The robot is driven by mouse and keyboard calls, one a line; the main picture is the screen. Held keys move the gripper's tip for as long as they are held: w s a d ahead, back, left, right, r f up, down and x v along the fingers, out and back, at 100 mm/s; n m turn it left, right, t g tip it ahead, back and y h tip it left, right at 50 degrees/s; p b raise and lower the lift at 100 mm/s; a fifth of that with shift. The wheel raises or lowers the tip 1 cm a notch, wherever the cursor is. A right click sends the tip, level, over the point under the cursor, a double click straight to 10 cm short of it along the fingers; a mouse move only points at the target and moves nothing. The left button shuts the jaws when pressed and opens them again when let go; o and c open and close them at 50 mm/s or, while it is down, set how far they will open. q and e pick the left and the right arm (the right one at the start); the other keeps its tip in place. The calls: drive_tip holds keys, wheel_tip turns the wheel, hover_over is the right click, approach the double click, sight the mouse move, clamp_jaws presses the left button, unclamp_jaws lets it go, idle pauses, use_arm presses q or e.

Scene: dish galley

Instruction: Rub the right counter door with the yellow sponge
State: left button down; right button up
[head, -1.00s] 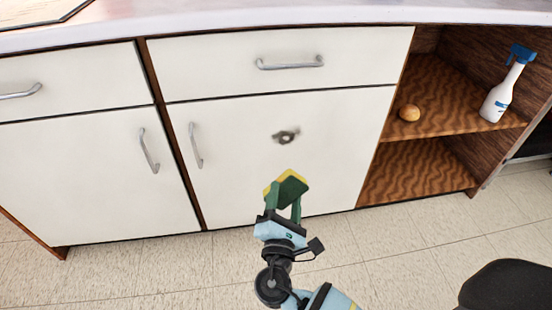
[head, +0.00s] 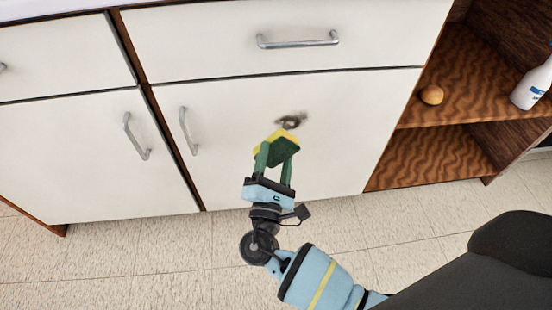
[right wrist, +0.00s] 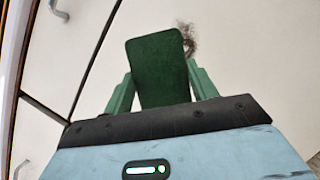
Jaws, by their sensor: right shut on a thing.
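The right counter door (head: 330,150) is white, with a dark smudge (head: 292,120) on its upper middle. My right gripper (head: 276,158) is shut on the yellow sponge (head: 272,139), which has a green side facing me. The sponge is just below the smudge in the head view; whether it touches the door I cannot tell. In the right wrist view, the sponge's dark green face (right wrist: 158,75) stands between the fingers, and the smudge (right wrist: 188,38) shows just beyond its upper right corner. My left gripper is not in view.
The door's handle (head: 188,131) is at its left edge, with a drawer handle (head: 298,41) above. The open shelf (head: 455,110) at right holds a round tan object (head: 432,94) and a white spray bottle (head: 533,85). The tiled floor (head: 120,262) in front is clear.

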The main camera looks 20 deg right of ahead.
drive_tip(key=w, duration=0.1)
drive_tip(key=w+d+b, duration=0.1)
drive_tip(key=w, duration=0.1)
drive_tip(key=shift+w+f, duration=0.1)
drive_tip(key=shift+w+d+b, duration=0.25)
drive_tip(key=shift+w+b, duration=0.05)
drive_tip(key=shift+w, duration=0.7)
drive_tip(key=shift+w+d, duration=0.1)
drive_tip(key=shift+w, duration=0.15)
drive_tip(key=shift+w+d+b, duration=0.2)
drive_tip(key=shift+w+b, duration=0.2)
drive_tip(key=shift+w, duration=0.25)
drive_tip(key=shift+s+d+p, duration=0.25)
drive_tip(key=shift+d, duration=0.5)
drive_tip(key=shift+s+d+p, duration=0.2)
drive_tip(key=shift+s+d, duration=0.05)
drive_tip(key=shift+d, duration=0.6)
